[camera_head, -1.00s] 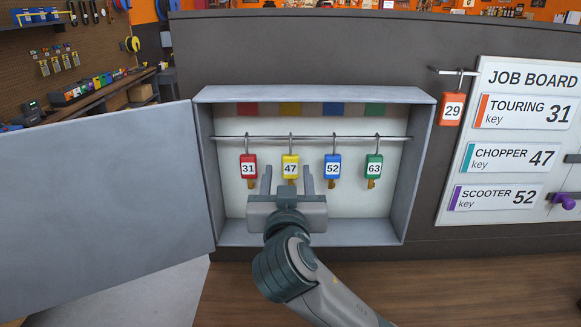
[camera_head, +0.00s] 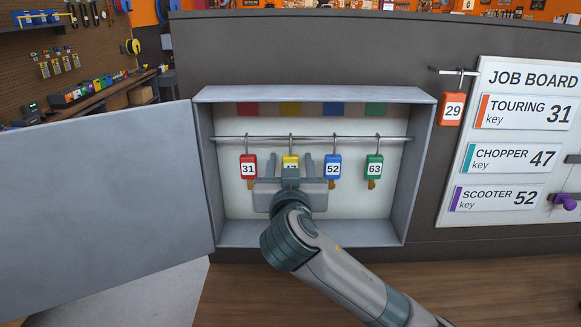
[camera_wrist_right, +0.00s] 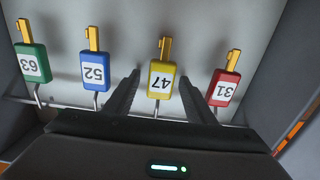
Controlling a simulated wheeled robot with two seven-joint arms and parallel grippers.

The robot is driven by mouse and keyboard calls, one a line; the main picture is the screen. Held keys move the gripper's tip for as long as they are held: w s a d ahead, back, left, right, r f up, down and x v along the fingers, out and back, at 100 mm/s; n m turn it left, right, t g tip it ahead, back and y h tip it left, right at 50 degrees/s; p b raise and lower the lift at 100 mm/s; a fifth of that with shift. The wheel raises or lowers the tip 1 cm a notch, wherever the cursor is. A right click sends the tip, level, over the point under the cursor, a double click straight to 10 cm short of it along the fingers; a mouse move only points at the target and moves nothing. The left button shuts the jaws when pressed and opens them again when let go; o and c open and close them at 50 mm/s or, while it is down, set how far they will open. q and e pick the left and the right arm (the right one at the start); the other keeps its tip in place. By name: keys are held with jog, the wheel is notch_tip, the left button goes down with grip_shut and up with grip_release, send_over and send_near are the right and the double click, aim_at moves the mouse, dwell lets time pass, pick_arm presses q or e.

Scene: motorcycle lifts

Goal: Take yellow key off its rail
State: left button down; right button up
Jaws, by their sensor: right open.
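The yellow key (camera_head: 290,160), tagged 47, hangs by its hook from the rail (camera_head: 320,137) inside the open key cabinet. My right gripper (camera_head: 291,163) is open in front of it, one finger on each side. The gripper body hides the lower part of the key in the head view. In the right wrist view the yellow key (camera_wrist_right: 161,78) appears upside down between the two open fingers (camera_wrist_right: 158,95), with space on both sides. I cannot tell how deep the fingers reach around it. My left gripper is not in view.
The red key 31 (camera_head: 248,165) hangs left of the yellow one; the blue key 52 (camera_head: 333,165) and green key 63 (camera_head: 374,166) hang to its right. The cabinet door (camera_head: 105,195) stands open at left. An orange key 29 (camera_head: 452,109) hangs outside, beside the job board (camera_head: 520,145).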

jog(key=c, duration=1.1)
jog(key=shift+r, duration=0.1)
jog(key=shift+r+p, duration=0.75)
jog(key=shift+r, duration=0.1)
jog(key=s+p, duration=0.3)
jog(key=s, duration=1.5)
jog(key=shift+f, duration=0.2)
jog(key=shift+r+p, duration=0.3)
